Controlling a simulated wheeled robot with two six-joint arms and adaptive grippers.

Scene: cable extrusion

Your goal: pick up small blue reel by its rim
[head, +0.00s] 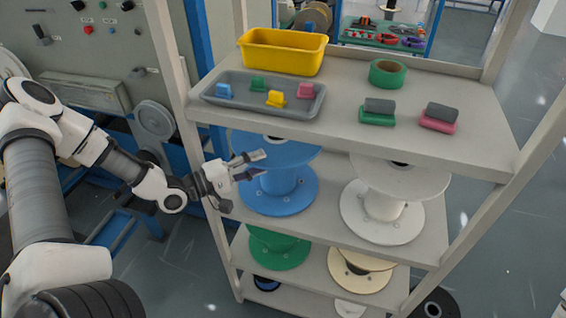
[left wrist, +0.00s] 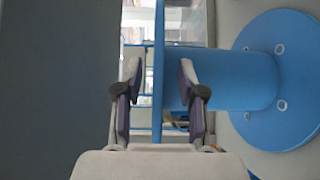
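A blue reel (head: 280,195) stands upright on the second shelf, at its left end. My left gripper (head: 256,164) is at the left side of its upper flange. In the left wrist view, that flange of the blue reel (left wrist: 158,65) shows edge-on between the two fingers of the left gripper (left wrist: 160,84). The fingers are open, with a gap on each side of the rim. The reel's hub and lower flange show at the right of that view. My right gripper is in neither view.
A white reel (head: 384,213) stands right of the blue one. A green reel (head: 278,252) and a cream reel (head: 360,274) stand on the shelf below. The top shelf (head: 345,115) and left post (head: 172,50) of the rack are close to my left arm.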

